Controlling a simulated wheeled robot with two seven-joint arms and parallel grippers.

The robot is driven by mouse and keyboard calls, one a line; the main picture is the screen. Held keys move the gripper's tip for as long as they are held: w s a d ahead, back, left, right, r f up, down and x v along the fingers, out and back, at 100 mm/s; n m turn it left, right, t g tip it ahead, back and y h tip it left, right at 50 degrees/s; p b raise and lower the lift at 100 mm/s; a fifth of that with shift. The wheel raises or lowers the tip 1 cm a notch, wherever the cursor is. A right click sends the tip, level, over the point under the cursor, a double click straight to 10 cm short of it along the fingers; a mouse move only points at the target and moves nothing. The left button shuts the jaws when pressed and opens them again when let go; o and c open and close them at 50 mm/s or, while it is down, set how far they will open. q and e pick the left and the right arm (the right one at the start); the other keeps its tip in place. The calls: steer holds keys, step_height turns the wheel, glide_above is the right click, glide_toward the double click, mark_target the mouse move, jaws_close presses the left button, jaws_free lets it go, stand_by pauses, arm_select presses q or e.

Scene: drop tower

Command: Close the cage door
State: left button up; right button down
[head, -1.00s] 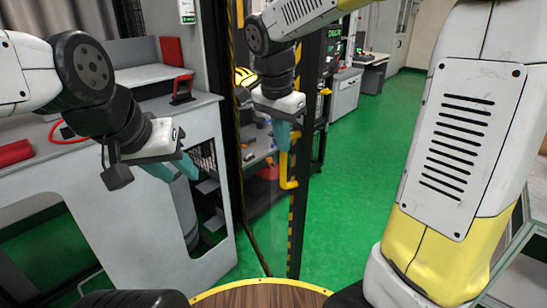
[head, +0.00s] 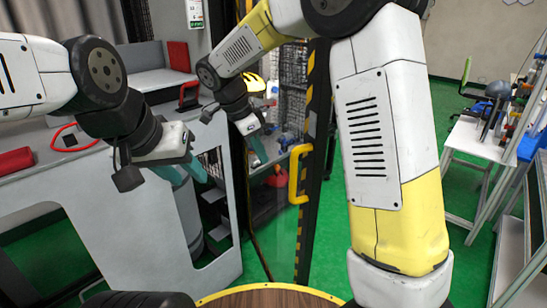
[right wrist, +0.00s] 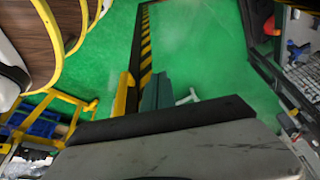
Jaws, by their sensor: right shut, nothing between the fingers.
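The cage door stands open in the head view, a dark panel edged by a black-and-yellow striped post (head: 308,150). Its yellow handle (head: 297,175) is on this edge. My right gripper (head: 258,152) is shut and empty, left of the handle, in front of the door panel. In the right wrist view its teal fingertips (right wrist: 156,92) appear beside the yellow handle (right wrist: 123,94), with the striped edge (right wrist: 146,45) beyond. I cannot tell whether they touch. My left gripper (head: 183,172) is open and empty, further left in front of the grey cabinet.
A grey cabinet (head: 110,235) with red items on top fills the left. A round wooden top with yellow rim (head: 270,289) is at the bottom. My right arm hides much of the middle. A white workbench (head: 475,140) stands right. Green floor is clear between.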

mark_target(287, 173)
steer(key=shift+w+d+f, duration=0.4)
steer(key=shift+d+f, duration=0.75)
steer(key=shift+f, duration=0.25)
steer(key=shift+w+d+f, duration=0.4)
steer(key=shift+d+f, duration=0.8)
steer(key=shift+f, duration=0.25)
steer(key=shift+w+d+f, duration=0.4)
steer(key=shift+d+f, duration=0.75)
steer(key=shift+f, duration=0.25)
steer(key=shift+d, duration=0.15)
